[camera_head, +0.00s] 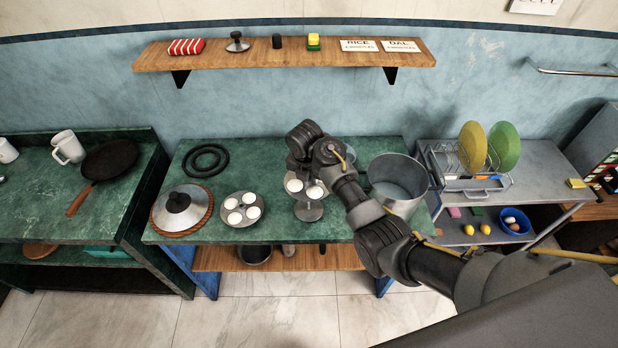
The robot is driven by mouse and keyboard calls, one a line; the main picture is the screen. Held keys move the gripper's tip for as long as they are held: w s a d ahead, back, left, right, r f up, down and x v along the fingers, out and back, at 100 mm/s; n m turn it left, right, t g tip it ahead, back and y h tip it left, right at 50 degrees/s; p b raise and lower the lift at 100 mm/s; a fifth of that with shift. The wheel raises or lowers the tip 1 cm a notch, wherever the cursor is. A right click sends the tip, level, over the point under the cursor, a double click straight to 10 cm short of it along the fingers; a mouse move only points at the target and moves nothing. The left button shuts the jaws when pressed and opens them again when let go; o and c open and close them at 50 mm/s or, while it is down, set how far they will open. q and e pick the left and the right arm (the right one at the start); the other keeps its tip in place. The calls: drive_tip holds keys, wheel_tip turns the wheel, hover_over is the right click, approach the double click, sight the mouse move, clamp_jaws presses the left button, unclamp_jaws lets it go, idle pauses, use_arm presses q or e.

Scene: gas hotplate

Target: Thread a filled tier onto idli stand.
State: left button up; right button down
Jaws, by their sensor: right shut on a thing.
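My right gripper (298,163) reaches in from the right over the green counter and points down. It is shut on a filled tier (304,190) with white idlis, at the tier's far side; the fingertips are mostly hidden by my arm. The idli stand (308,212) shows as a grey round base and short stem directly below this tier. I cannot tell whether the stand's rod passes through the tier. Another filled tier (242,220) with several white idlis lies flat on the counter to the left. My left gripper is not in view.
A large grey pot (396,183) stands close to the right of my wrist. A wooden shelf (284,52) hangs above. The front counter strip is clear.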

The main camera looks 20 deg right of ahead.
drive_tip(key=shift+f+b, duration=1.5)
drive_tip(key=shift+f, duration=2.3)
drive_tip(key=c, duration=1.1)
unclamp_jaws()
drive_tip(key=r, duration=0.3)
drive_tip(key=s+r, duration=0.1)
drive_tip(key=r, duration=0.3)
drive_tip(key=a+r+b, duration=0.1)
drive_tip(key=r, duration=0.2)
drive_tip(key=shift+s+r, duration=0.15)
drive_tip(key=shift+r, duration=0.2)
